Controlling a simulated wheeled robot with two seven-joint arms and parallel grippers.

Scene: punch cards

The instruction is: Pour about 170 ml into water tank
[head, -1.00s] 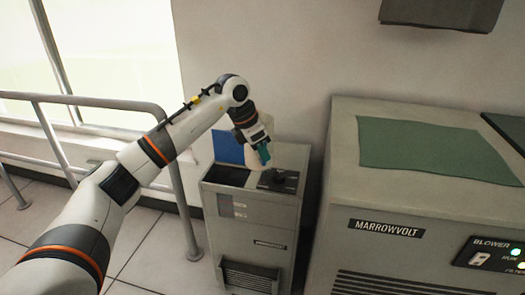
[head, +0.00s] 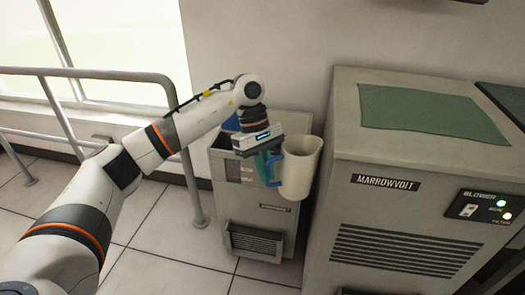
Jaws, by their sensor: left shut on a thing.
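My left gripper (head: 268,162) is shut on the blue-green handle of a cream jug (head: 299,168). The jug is close to upright, at the right front of a small grey floor unit (head: 253,217). The unit has an open dark section at its top left with a blue flap (head: 231,123) behind it; this looks like the water tank, but my gripper and wrist hide most of the unit's top. I cannot see the water level in the jug. My right gripper is not in view.
A large grey Marrowvolt cabinet (head: 386,187) with a green mat (head: 430,112) on top stands close on the right. A grey rail (head: 187,165) and a window are on the left. Tiled floor is free in front of the rail.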

